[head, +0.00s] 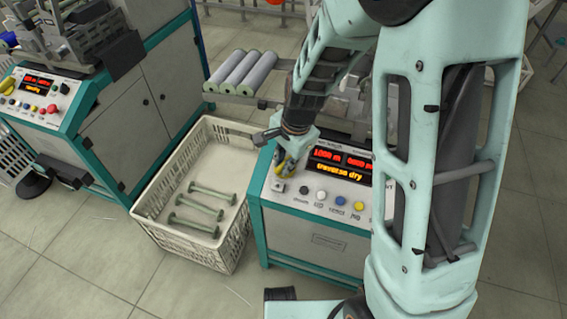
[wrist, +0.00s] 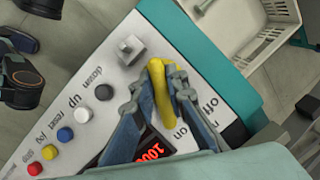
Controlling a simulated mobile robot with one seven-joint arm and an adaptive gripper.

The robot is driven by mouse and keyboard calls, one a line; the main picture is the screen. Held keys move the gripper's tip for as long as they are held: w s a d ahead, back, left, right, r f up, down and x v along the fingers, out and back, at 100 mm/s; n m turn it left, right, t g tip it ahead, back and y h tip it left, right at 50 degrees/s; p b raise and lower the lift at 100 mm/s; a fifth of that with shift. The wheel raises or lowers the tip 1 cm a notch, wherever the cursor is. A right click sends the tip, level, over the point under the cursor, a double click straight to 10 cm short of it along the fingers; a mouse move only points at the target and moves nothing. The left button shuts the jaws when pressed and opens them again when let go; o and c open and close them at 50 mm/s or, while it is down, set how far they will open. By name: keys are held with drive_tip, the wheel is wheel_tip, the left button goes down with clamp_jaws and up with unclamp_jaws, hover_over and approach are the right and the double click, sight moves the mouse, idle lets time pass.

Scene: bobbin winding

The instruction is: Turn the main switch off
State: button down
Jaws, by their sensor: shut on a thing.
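The main switch has a yellow handle (wrist: 157,90) on the white sloped panel (wrist: 105,135) of the nearer winding machine. In the wrist view, my gripper (wrist: 156,82) has its two fingers closed about the handle, and one finger covers part of it. The printed words "off" and "on" are beside the handle, on its right and lower right. I cannot tell which word the handle points to. In the head view, the gripper (head: 285,166) is at the panel's left end, with a little yellow (head: 281,163) showing.
A grey square knob (wrist: 130,48) and a row of coloured buttons (head: 322,196) are close to the switch. The lit display (head: 340,163) is beside my gripper. A white crate (head: 150,187) with several green bobbins stands on the left. Another machine (head: 130,100) is further left.

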drive_tip(key=shift+r+n+p, duration=0.1)
drive_tip(key=shift+n+p, duration=0.2)
drive_tip(key=shift+r+n+g+h+p, duration=0.1)
drive_tip(key=shift+n+g+h+p, duration=0.2)
drive_tip(key=shift+n+p, duration=0.55)
drive_tip(key=n+h+p, duration=0.1)
drive_tip(key=n+p, duration=0.1)
drive_tip(key=n, duration=0.1)
drive_tip(key=shift+a+g, duration=0.1)
drive_tip(key=shift+g, duration=0.2)
drive_tip(key=n+h, duration=0.1)
drive_tip(key=n, duration=0.1)
drive_tip(key=n+h+p, duration=0.1)
drive_tip(key=n, duration=0.2)
drive_tip(key=shift+f+n, duration=0.2)
drive_tip(key=shift+n, duration=0.15)
drive_tip(key=shift+h, duration=0.3)
drive_tip(key=c, duration=1.9)
unclamp_jaws()
drive_tip(key=shift+c, duration=0.2)
